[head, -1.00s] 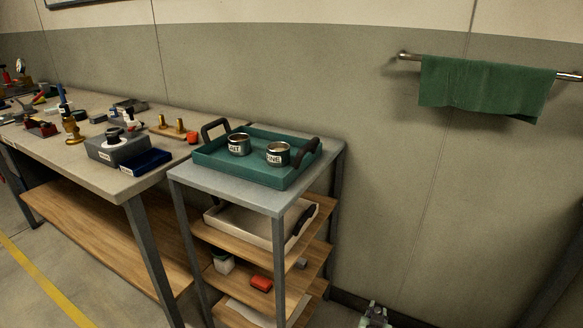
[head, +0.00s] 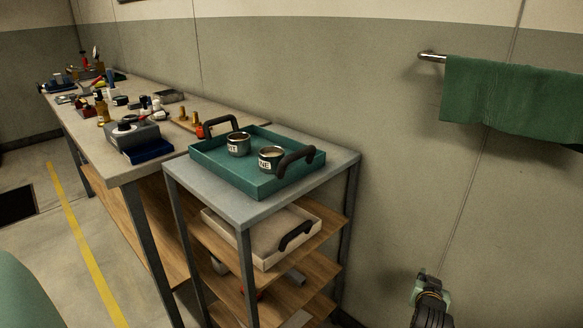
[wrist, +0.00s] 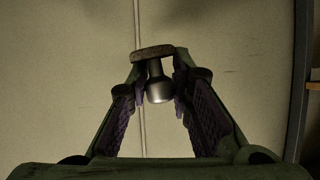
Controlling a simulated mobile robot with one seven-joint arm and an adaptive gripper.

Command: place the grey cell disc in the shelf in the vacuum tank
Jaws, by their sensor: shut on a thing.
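My gripper (wrist: 161,100) is shut on a grey disc-like piece with a metal knob, which I take as the grey cell disc (wrist: 153,52). The knob sits between the fingertips and the flat part shows edge-on beyond them. My gripper (head: 421,278) also shows at the lower right of the head view, in front of the wall; the held piece is not clear there. The shelf stand (head: 229,216) is left of my gripper, apart from it. I cannot pick out the vacuum tank for certain.
A green tray (head: 222,180) with two labelled metal cups (head: 238,145) tops the stand. A white tray (head: 268,262) lies on the shelf below. A long bench (head: 123,172) with many small items is left. A green towel (head: 515,105) hangs on the wall rail.

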